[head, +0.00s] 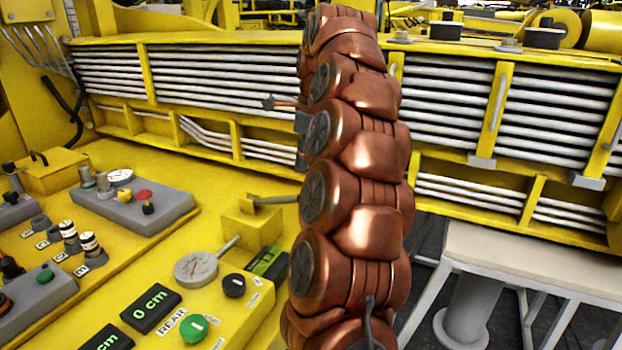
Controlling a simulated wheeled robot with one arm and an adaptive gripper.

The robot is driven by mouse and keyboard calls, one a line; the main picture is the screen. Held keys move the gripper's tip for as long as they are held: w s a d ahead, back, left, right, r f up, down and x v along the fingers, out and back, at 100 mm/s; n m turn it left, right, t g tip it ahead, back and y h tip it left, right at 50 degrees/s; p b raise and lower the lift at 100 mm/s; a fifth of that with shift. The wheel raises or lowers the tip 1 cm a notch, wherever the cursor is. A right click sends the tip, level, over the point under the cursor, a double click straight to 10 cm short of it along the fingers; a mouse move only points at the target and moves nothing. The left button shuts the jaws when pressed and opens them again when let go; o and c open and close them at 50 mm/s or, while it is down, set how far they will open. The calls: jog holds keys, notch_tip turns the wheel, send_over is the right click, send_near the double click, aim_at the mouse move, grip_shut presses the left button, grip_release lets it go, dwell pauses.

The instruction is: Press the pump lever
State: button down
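My arm stands upright across the middle of the head view. Small dark grey pieces that seem to be part of my gripper (284,103) show at the arm's left edge, above the lever. The rest is hidden behind the arm, so its opening and any contact cannot be seen.
A grey box with a red button (144,195) sits behind. A yellow boom (200,75) with grey pipes spans the back. A pale table (540,265) stands right.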

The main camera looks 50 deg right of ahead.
jog(key=s+a+f+n+g, duration=0.1)
jog(key=s+a+f+n, duration=0.15)
jog(key=a+n, duration=0.75)
jog(key=s+a+f+n+g, duration=0.15)
jog(key=a+f+n, duration=0.35)
jog(key=a, duration=0.9)
jog(key=s+a+f+n, duration=0.3)
jog(key=s+f+n, duration=0.1)
jog(key=s, duration=0.3)
jog(key=s+a+f+n+g, duration=0.1)
jog(key=s+a+f+n, duration=0.2)
jog(key=s+n, duration=0.3)
jog(key=s+a+f+n, duration=0.3)
jog(key=s+f+n, duration=0.2)
jog(key=s, duration=0.3)
jog(key=shift+h, duration=0.4)
jog(key=shift+a+f, duration=0.1)
jog(key=shift+a, duration=0.1)
